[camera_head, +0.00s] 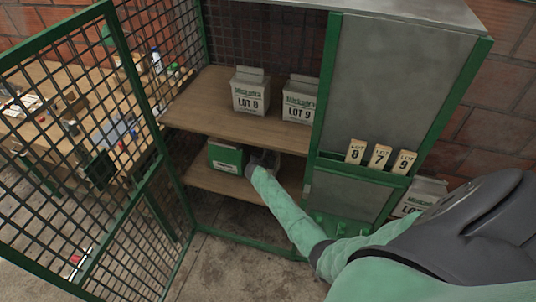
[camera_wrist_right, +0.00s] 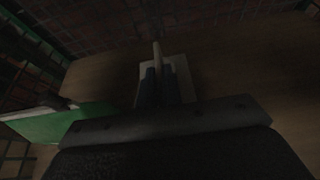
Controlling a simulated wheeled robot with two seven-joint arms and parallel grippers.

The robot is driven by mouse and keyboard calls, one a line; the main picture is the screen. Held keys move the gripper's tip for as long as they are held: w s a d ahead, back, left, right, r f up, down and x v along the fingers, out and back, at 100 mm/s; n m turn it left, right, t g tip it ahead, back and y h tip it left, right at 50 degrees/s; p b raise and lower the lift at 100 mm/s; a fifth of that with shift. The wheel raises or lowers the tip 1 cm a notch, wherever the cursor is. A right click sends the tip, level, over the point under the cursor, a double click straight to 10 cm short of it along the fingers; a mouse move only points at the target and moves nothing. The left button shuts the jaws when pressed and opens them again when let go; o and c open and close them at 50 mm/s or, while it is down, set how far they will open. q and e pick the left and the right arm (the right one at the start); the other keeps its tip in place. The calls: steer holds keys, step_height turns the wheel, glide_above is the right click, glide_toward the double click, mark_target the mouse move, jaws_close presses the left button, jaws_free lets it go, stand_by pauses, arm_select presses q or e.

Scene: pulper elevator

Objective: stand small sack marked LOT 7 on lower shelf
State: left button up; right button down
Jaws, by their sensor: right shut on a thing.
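My right gripper (camera_head: 263,160) reaches into the cabinet at the lower shelf (camera_head: 222,183). It is shut on a small pale sack (camera_wrist_right: 181,72), seen from above in the right wrist view between the dark fingers (camera_wrist_right: 158,86). The sack's top flap points up between the fingertips. Its lot mark is not visible, and my gripper and arm hide it in the head view. The sack is over the wooden shelf board; I cannot tell whether its base touches. My left gripper is not in view.
A green and white box (camera_head: 226,156) stands left of my gripper on the lower shelf. Sacks LOT 8 (camera_head: 250,94) and LOT 9 (camera_head: 298,101) stand on the upper shelf. Another sack (camera_head: 424,190) is at right. The mesh door (camera_head: 128,60) is open at left.

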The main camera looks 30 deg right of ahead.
steer(key=c, duration=1.6)
jaws_free()
steer(key=shift+o, duration=0.2)
steer(key=shift+r, duration=0.1)
steer(key=shift+s+a, duration=0.2)
steer(key=shift+a, duration=0.05)
steer(key=shift+b+v, duration=0.5)
steer(key=shift+v, duration=0.6)
arm_select(q)
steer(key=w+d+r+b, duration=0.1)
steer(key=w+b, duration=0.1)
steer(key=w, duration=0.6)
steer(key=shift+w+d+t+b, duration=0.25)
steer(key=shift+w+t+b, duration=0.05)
steer(key=shift+b, duration=0.05)
arm_select(e)
steer(key=v, duration=0.9)
